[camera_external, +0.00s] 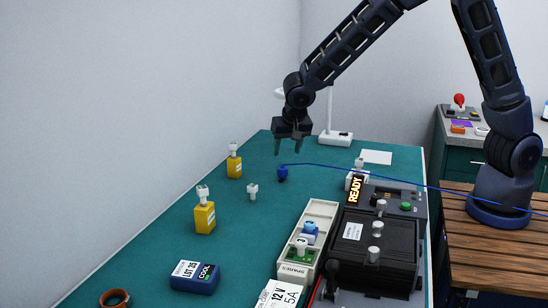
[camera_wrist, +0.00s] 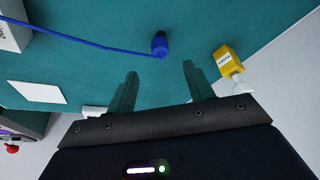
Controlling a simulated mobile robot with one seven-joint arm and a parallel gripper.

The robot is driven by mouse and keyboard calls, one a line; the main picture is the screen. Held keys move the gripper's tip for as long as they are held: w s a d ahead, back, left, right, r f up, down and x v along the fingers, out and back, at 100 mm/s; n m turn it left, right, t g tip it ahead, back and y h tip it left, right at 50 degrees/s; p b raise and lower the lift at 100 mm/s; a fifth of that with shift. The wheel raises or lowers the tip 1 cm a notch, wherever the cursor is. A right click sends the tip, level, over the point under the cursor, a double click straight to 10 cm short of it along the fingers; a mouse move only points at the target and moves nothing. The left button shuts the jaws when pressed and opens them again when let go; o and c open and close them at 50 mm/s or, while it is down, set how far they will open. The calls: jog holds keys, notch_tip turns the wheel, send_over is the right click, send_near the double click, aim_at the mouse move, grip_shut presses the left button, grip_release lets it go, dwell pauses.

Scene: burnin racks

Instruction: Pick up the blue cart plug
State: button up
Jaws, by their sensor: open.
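The blue cart plug (camera_external: 283,174) stands on the green table mat, with a thin blue cable running from it to the right. It also shows in the wrist view (camera_wrist: 159,44), beyond the fingertips and roughly between their lines. My gripper (camera_external: 289,150) is open and empty above the mat, a little above the plug and apart from it. In the wrist view my two fingers (camera_wrist: 160,66) are spread with only mat between them.
A yellow bottle-like block (camera_external: 234,166) stands left of the plug, another (camera_external: 204,217) nearer. A small white piece (camera_external: 252,191) lies close by. A black rack unit (camera_external: 372,250) and a pale tray (camera_external: 308,215) stand at the front right. A white lamp base (camera_external: 336,138) stands behind.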

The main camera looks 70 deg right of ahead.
aim_at(283, 166)
jog(key=x, duration=1)
jog(key=shift+w+d+f, duration=0.15)
jog(key=shift+f, duration=0.1)
jog(key=c, duration=1.1)
jog(key=shift+o, duration=0.2)
jog(key=shift+r, duration=0.1)
